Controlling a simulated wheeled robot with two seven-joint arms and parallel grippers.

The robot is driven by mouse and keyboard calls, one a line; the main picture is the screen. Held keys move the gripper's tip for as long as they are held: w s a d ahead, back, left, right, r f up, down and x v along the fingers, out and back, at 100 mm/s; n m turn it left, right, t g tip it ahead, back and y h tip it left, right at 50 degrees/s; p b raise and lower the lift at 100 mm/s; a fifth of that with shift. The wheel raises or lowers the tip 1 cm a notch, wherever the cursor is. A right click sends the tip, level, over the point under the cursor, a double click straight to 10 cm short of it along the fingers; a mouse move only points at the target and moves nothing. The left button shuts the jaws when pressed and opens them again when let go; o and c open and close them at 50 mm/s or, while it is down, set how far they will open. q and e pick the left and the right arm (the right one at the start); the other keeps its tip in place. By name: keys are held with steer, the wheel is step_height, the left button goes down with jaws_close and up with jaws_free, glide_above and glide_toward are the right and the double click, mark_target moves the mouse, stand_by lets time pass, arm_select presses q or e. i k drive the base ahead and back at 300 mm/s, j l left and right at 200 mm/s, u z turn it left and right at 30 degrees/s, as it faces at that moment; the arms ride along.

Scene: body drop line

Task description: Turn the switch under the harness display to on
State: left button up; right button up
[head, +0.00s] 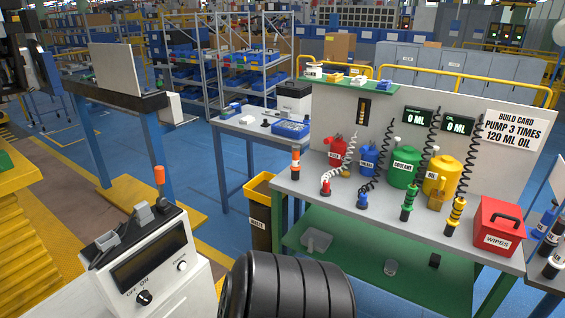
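The harness display is a white box (185,232) at the lower left, with a dark, blank screen (150,253) on its sloped front. Under the screen is a black round switch (144,297), with the words OFF and ON printed above it. OFF is on the left and ON on the right. Which way the switch points is too small to tell. A small light knob (182,266) sits to the right, below the screen. Grey clips and a dark holder (123,236) are on top of the box, and an orange-topped post (160,178) stands behind it.
Behind are a yellow-rimmed waste bin (258,215) and a bench (400,217) with red, blue, green and yellow containers. A red wipes box (498,226) is at its right end.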

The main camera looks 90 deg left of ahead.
mark_target(145, 298)
steer(key=k+u, duration=0.1)
steer(key=u, duration=3.5)
steer(key=l+u, duration=0.3)
steer(key=j+z, duration=0.1)
steer(key=j, duration=0.2)
